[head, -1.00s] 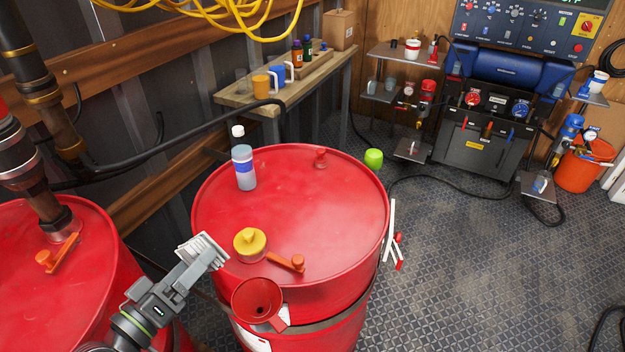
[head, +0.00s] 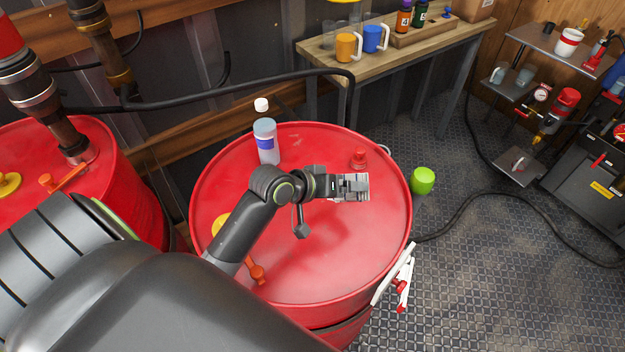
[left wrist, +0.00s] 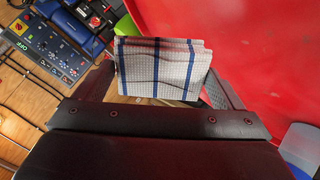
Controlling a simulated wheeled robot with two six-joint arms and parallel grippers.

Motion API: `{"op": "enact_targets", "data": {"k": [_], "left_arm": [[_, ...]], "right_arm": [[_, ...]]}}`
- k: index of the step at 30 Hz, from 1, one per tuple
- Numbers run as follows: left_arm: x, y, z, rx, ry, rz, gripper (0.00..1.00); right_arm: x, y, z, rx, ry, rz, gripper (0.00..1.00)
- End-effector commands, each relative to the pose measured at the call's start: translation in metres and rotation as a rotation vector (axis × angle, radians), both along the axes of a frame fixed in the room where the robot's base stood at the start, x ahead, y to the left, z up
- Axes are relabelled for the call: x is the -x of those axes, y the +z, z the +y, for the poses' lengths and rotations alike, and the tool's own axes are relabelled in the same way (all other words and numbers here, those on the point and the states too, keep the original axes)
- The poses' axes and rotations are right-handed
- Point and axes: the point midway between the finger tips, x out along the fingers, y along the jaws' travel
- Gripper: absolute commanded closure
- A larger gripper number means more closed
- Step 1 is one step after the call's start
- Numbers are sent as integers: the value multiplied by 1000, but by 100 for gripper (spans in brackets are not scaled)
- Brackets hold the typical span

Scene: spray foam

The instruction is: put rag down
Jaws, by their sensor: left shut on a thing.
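My left gripper (head: 352,187) is over the right part of the red drum's top (head: 320,265) in the head view. In the left wrist view, it is shut on a folded white rag (left wrist: 160,70) with blue check lines. The rag sits between the two fingers, with the red drum filling the right side behind it. In the head view I cannot clearly separate the rag from the pale fingertips, and I cannot tell whether it touches the drum. My right gripper is not in view.
A yellow cap (head: 219,223) and an orange handle (head: 258,275) are partly behind my arm. The drum's front right is bare.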

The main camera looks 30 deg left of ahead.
Motion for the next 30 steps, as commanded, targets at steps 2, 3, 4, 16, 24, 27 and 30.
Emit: {"op": "enact_targets", "data": {"k": [2,3,4,16,24,27,30], "left_arm": [[-12,-3,9,-54,68,115,28],[-16,-6,14,-78,108,178,28],[-19,-9,19,-95,140,227,28],[-42,9,99,-98,667,860,28],[-40,23,114,-36,785,974,28],[-40,23,114,-34,787,977,28],[-40,22,113,-34,785,975,28]], "right_arm": [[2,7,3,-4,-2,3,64],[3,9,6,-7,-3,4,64],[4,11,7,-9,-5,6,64],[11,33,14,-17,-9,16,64],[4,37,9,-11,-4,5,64],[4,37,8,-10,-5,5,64],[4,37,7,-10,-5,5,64]]}}
